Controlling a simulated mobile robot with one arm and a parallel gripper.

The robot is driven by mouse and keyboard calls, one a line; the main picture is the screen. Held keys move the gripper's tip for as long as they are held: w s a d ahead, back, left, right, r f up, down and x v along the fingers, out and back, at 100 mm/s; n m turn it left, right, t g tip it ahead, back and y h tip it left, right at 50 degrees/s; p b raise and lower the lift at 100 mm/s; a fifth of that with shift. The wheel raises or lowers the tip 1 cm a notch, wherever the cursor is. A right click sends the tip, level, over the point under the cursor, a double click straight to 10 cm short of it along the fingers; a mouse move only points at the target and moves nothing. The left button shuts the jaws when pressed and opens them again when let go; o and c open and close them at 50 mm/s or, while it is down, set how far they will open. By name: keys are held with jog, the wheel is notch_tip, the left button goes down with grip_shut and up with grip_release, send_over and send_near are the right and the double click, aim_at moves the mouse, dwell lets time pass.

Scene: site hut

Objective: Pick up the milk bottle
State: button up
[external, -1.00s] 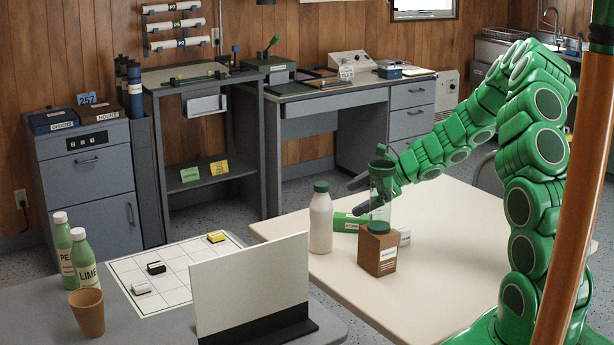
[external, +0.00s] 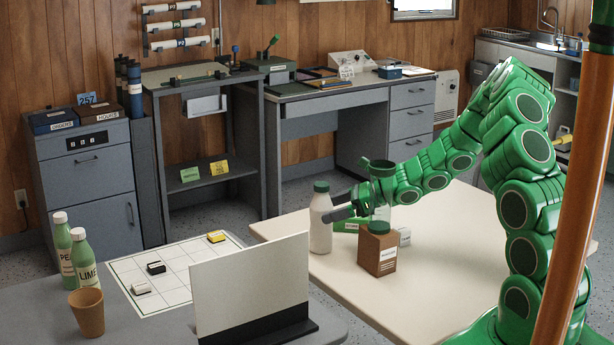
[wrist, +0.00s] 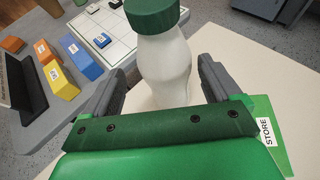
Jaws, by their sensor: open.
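The milk bottle (external: 320,228) is white with a green cap and stands upright on the cream table (external: 440,270), near its left end. In the wrist view the bottle (wrist: 165,65) rises between the two grey fingers of my gripper (wrist: 150,90). The fingers are open, one on each side of the bottle, with a visible gap on the right. In the external view my gripper (external: 340,212) reaches the bottle from the right at mid height. The bottle's lower part is hidden behind my gripper in the wrist view.
A green box labelled STORE (wrist: 272,140) lies close to my gripper. A grey table with a white panel (external: 250,285) stands at the front left.

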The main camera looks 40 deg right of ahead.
aim_at(315, 213)
jog(key=shift+w+x, duration=0.25)
jog(key=shift+x, duration=2.4)
jog(key=shift+d+r, duration=0.1)
jog(key=shift+d, duration=0.1)
jog(key=shift+c, duration=0.3)
jog(key=c, duration=1.2)
